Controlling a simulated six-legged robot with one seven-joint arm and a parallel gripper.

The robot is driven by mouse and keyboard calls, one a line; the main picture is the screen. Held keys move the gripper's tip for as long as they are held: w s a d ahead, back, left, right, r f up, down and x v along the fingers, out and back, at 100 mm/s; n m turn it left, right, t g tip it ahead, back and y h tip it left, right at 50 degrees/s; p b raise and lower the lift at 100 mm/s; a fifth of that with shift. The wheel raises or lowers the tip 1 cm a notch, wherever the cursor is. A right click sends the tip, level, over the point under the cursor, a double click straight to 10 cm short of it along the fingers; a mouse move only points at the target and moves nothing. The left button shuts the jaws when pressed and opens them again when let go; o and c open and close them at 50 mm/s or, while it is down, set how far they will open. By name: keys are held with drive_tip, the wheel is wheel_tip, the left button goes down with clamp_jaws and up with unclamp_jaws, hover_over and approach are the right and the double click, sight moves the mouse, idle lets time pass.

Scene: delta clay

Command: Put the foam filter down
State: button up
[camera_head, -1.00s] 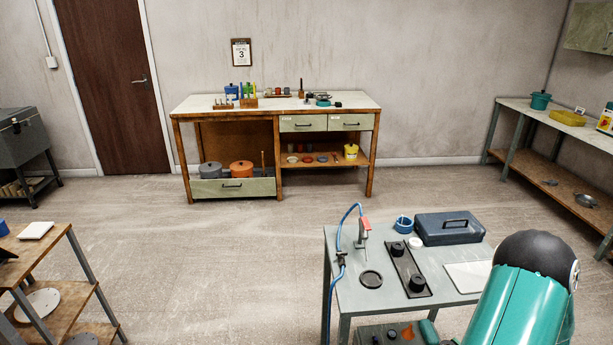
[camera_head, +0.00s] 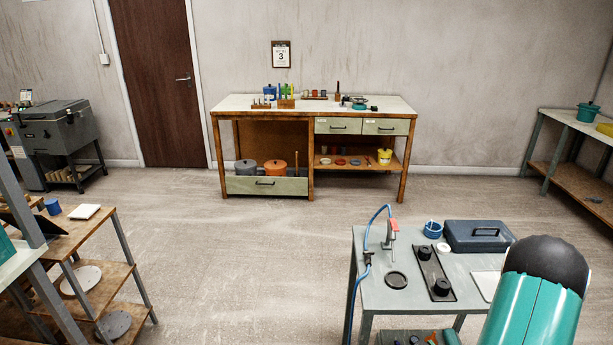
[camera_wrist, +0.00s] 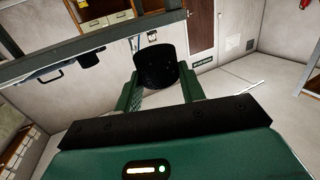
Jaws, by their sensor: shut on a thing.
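The foam filter (camera_wrist: 156,68) is a dark, roughly cylindrical piece in the wrist view. My gripper (camera_wrist: 160,88) is shut on it, with one green finger on each side, and it is held in the air. In the head view my teal arm fills the lower right. The gripper and the held filter do not show there.
A grey table (camera_head: 385,299) near my arm carries a blue case (camera_head: 479,236), a black tray (camera_head: 444,296) with dark round pieces and a clamp stand. A wooden bench (camera_head: 311,178) stands at the back wall. Shelves (camera_head: 90,235) stand at left. The middle floor is clear.

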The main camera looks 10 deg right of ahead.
drive_tip(key=w+a+f, duration=0.3)
drive_tip(key=w+a, duration=0.7)
drive_tip(key=a, duration=0.2)
drive_tip(key=w+a+f+h, duration=0.1)
drive_tip(key=w+a+f, duration=0.1)
drive_tip(key=w+a, duration=0.8)
drive_tip(key=shift+w+a+f+m, duration=0.3)
drive_tip(key=shift+a+f, duration=0.1)
drive_tip(key=shift+a, duration=0.75)
drive_tip(key=shift+r, duration=0.15)
drive_tip(key=shift+w+d+r, duration=0.1)
drive_tip(key=shift+r, duration=0.05)
drive_tip(key=shift+d, duration=0.1)
